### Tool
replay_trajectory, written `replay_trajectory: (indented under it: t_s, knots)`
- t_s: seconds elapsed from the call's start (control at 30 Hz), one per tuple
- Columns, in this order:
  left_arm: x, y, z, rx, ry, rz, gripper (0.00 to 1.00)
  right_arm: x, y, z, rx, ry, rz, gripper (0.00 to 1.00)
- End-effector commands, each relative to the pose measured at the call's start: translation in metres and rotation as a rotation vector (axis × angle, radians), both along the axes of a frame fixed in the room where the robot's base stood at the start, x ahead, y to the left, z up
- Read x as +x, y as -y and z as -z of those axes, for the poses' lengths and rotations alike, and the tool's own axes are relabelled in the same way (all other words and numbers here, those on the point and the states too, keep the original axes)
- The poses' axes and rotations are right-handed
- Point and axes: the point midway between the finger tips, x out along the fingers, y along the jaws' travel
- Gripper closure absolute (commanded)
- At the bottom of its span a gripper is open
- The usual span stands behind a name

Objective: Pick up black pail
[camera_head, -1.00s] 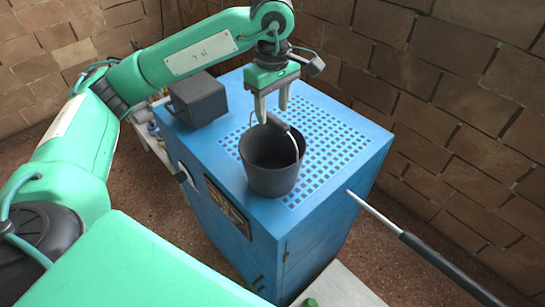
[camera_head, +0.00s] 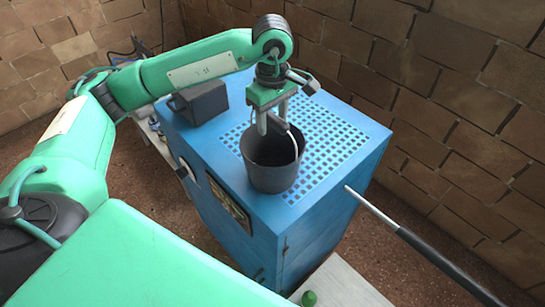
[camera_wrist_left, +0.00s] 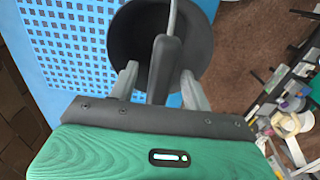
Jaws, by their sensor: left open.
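The black pail (camera_head: 272,165) stands upright on the perforated top of a blue cabinet (camera_head: 235,240). Its handle is raised, and the handle's thick dark grip (camera_wrist_left: 164,68) shows in the left wrist view above the pail's mouth (camera_wrist_left: 122,38). My left gripper (camera_head: 272,122) is over the pail, pointing down, with its fingertips at about rim height. Its fingers (camera_wrist_left: 160,84) are apart, one on each side of the grip, with visible gaps. In the head view the gripper partly hides the handle. My right gripper is not in view.
A dark box (camera_head: 200,102) sits on the cabinet top, left of the pail. A rod with a dark sleeve (camera_head: 430,250) slants across the lower right. A brick wall (camera_head: 450,110) stands behind. The cabinet top right of the pail is clear.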

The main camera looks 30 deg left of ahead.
Motion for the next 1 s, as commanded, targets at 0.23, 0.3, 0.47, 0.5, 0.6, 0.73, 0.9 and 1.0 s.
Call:
replay_trajectory:
  t_s: [0.23, 0.3, 0.47, 0.5, 0.6, 0.73, 0.9, 1.0]
  knots:
    - [0.0001, 0.0000, 0.0021, 0.000, 0.001, 0.000, 0.51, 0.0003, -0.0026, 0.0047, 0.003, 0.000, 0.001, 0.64]
    - [0.0001, 0.0000, 0.0025, 0.000, 0.000, 0.000, 0.51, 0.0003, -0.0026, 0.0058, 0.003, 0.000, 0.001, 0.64]
    - [0.0001, 0.0000, 0.0034, 0.000, 0.000, 0.000, 0.51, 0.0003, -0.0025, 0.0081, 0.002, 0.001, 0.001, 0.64]
    - [0.0001, 0.0000, 0.0036, 0.000, 0.000, 0.000, 0.51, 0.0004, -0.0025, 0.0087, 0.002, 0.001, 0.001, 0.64]
    - [0.0001, 0.0000, 0.0038, 0.000, 0.000, 0.000, 0.51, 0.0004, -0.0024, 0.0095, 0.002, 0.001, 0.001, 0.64]
    - [0.0000, 0.0000, 0.0034, 0.000, 0.000, 0.000, 0.51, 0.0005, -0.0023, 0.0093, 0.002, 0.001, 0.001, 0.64]
    - [0.0000, 0.0000, 0.0034, 0.000, 0.000, 0.000, 0.59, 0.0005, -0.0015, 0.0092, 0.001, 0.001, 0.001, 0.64]
    - [0.0000, 0.0000, 0.0035, 0.000, 0.000, 0.000, 0.78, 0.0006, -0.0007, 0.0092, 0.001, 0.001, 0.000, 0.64]
